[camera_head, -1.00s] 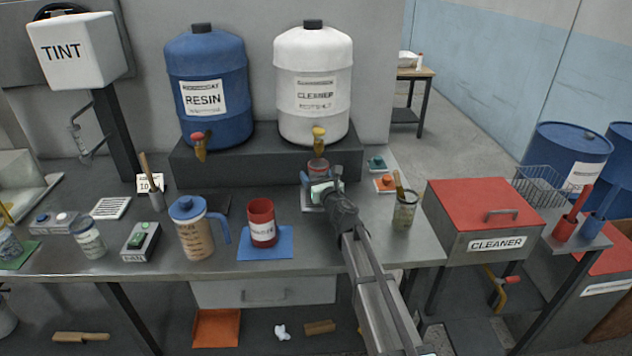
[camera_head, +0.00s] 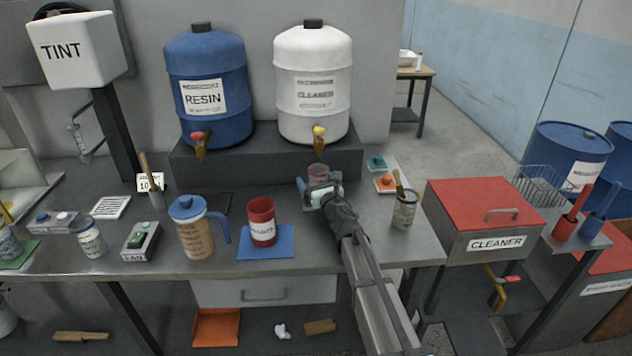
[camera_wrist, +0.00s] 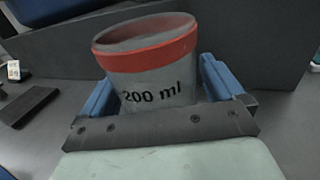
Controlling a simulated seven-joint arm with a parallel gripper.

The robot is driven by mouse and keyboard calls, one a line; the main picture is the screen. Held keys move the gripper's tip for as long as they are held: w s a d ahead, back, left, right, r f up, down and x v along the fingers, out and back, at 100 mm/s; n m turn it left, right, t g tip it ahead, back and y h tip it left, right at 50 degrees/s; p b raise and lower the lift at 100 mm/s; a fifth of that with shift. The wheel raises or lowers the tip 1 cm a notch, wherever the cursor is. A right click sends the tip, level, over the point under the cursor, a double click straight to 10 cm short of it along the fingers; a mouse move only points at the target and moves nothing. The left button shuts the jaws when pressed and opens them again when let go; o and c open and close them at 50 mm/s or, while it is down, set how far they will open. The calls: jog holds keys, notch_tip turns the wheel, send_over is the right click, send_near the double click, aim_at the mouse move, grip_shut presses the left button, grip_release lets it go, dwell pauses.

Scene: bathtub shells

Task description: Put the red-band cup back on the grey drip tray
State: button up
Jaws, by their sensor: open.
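The red-band cup (camera_head: 318,171) is a grey cup with a red band under its rim, marked "200 ml". It stands at the back of the bench, in front of the dark ledge and below the yellow tap of the white cleaner drum. In the wrist view the cup (camera_wrist: 150,65) leans slightly in the picture, between my blue fingers. My gripper (camera_head: 319,185) is open around the cup, with a finger on each side; its lower part is hidden by the gripper body. The grey drip tray is not clearly visible; my gripper covers the area under the cup.
A red cup (camera_head: 262,222) stands on a blue mat (camera_head: 266,249), left of my arm. A blue-lidded jug (camera_head: 192,230) is further left. A tin with a brush (camera_head: 404,212) stands right of my arm. The dark ledge (camera_head: 230,165) rises behind the cup.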

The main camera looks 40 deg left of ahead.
jog(key=shift+r, duration=0.1)
jog(key=shift+s+d, duration=0.1)
jog(key=shift+d, duration=0.05)
jog(key=v, duration=1.1)
jog(key=shift+s+d, duration=0.15)
jog(key=shift+d, duration=0.2)
jog(key=shift+r, duration=0.1)
